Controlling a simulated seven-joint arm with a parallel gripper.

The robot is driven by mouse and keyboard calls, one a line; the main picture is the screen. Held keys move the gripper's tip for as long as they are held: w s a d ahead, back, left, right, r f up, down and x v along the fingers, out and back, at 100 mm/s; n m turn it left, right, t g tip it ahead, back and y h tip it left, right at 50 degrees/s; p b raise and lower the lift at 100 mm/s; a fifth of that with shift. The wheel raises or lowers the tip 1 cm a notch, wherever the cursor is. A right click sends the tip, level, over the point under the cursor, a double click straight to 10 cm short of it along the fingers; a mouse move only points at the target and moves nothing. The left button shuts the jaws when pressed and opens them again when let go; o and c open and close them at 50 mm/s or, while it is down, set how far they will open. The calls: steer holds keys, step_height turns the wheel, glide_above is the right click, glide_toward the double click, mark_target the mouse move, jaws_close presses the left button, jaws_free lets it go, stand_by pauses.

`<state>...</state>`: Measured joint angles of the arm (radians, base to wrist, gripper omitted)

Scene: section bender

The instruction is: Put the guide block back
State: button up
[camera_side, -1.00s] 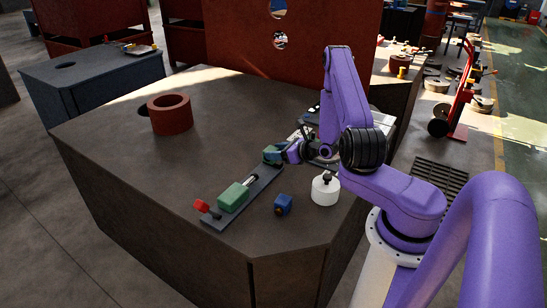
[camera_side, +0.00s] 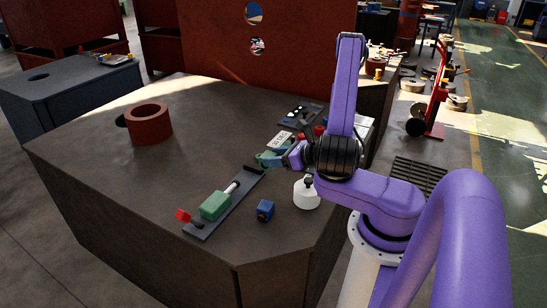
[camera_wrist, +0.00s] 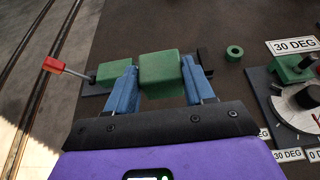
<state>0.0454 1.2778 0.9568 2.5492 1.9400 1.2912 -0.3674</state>
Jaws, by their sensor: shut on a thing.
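The guide block is probably the green block (camera_wrist: 160,72) in the wrist view. My gripper (camera_wrist: 158,82) is shut on it, with one blue finger on each side. In the side view my gripper (camera_side: 272,158) is just beyond the far end of a dark rail (camera_side: 238,203), seemingly above the bench. The held block is mostly hidden there by the fingers. A second green block (camera_side: 215,205) sits on the rail, with a rod on its far side and a red-handled screw on its near side. It also shows behind the left finger in the wrist view (camera_wrist: 122,63).
A white bottle (camera_side: 306,194) and a small blue block (camera_side: 265,210) stand near the rail. A 30 DEG label (camera_wrist: 295,46) and a dial plate lie at right in the wrist view, by a green ring (camera_wrist: 235,51). A red ring (camera_side: 150,124) stands on open bench.

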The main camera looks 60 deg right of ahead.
steer(key=s+a+f+n+g+y, duration=0.1)
steer(key=a+f+n+y, duration=0.15)
steer(key=a, duration=0.65)
steer(key=a+f+n+y, duration=0.2)
steer(key=a+f+y, duration=0.1)
steer(key=a, duration=0.6)
steer(key=shift+s+d+f, duration=0.1)
steer(key=shift+s+f, duration=0.05)
steer(key=shift+f, duration=1.95)
steer(key=shift+s+f, duration=0.1)
steer(key=shift+f, duration=1.95)
steer(key=shift+f+h, duration=0.1)
steer(key=shift+h, duration=0.15)
steer(key=o, duration=1.4)
steer(key=shift+c, duration=0.2)
